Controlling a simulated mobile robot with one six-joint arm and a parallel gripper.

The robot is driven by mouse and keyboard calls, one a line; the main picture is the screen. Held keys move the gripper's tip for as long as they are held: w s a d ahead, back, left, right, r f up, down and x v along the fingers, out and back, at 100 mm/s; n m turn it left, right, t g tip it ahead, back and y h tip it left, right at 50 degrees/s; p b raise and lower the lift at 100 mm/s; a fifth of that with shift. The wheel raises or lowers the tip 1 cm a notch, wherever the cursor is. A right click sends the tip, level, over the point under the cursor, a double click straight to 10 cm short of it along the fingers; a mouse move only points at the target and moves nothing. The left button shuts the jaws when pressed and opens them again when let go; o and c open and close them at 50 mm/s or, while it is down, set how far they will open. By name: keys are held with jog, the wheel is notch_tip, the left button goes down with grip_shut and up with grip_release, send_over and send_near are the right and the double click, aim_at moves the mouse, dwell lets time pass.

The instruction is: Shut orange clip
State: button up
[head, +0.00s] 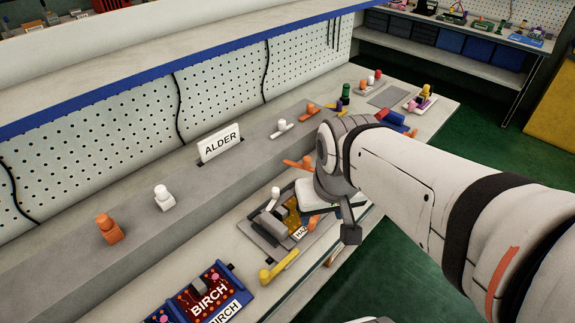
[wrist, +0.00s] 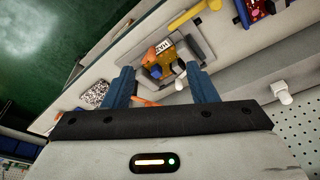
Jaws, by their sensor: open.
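A grey fixture (head: 250,232) on the lower bench holds a gold board (head: 292,217) with a partly hidden white label. An orange clip (head: 313,221) is at the fixture's right side, partly hidden by my arm. In the wrist view the orange clip (wrist: 150,56) is beside the gold board (wrist: 165,50). I cannot tell how far the clip is open. My gripper (wrist: 158,70) is open and empty, with the fixture showing between and beyond its blue fingers. In the head view my gripper (head: 345,212) is by the fixture's right side.
A yellow handle (head: 280,266) and blue BIRCH carriers (head: 238,275) lie in front of the fixture. Another orange piece (head: 297,163) lies behind it. White knobs (head: 163,198), an orange knob (head: 109,230) and an ALDER sign (head: 220,143) stand on the raised ledge.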

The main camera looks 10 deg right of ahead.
jog(key=shift+w+f, duration=0.15)
jog(key=shift+f, duration=0.05)
jog(key=shift+c, duration=1)
jog(key=n+g+b, duration=0.3)
jog(key=n+b, duration=0.5)
send_over(312, 219)
notch_tip(312, 219, down, 13)
jog(key=shift+a, duration=0.1)
jog(key=shift+f, duration=3.9)
jog(key=shift+c, duration=0.3)
grip_shut()
